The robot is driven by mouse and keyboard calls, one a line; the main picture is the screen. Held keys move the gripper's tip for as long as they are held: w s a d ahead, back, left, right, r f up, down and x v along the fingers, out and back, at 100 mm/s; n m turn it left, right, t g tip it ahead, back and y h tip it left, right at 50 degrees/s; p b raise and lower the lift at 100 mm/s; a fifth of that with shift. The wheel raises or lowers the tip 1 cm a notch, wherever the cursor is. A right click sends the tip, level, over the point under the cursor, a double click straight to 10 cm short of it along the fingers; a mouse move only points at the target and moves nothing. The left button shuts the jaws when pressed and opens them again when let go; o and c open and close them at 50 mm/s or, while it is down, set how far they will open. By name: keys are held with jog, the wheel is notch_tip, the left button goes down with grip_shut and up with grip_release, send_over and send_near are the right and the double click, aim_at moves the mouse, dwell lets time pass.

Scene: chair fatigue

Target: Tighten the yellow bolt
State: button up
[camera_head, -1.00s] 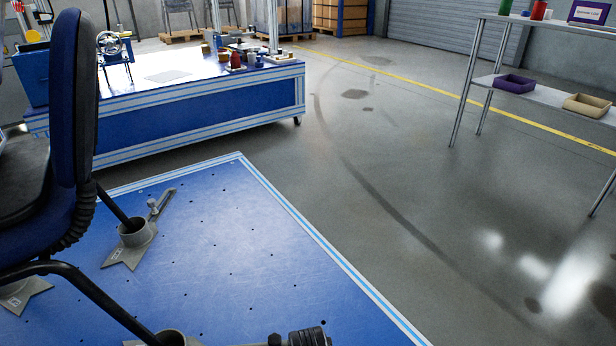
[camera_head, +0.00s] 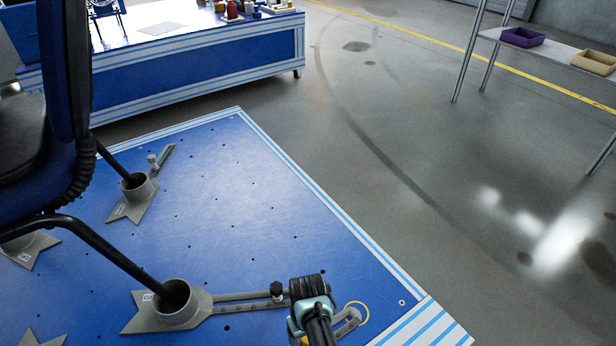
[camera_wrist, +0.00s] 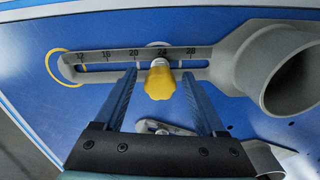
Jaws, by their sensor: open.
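The yellow bolt (camera_wrist: 160,80) has a lobed head and sits in the slot of a grey clamp (camera_wrist: 225,55), near the 24 mark of its scale, in the wrist view. My gripper (camera_wrist: 159,74) is open, with one blue finger to each side of the bolt; whether either finger touches it cannot be told. In the head view the clamp (camera_head: 200,307) holds a black chair leg in its cup, and my arm (camera_head: 312,308) covers part of its slotted bar.
The clamp stands on a blue platform (camera_head: 240,230). A yellow ring (camera_head: 358,312) circles the bar's outer end. The chair (camera_head: 60,110) rises at the left. Another clamp (camera_head: 133,195) holds a farther leg. Open floor (camera_head: 440,200) lies to the right.

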jog(key=n, duration=0.4)
dwell(0.3)
grip_shut()
dwell(0.4)
jog(key=m, duration=0.4)
jog(key=shift+p, duration=0.35)
grip_release()
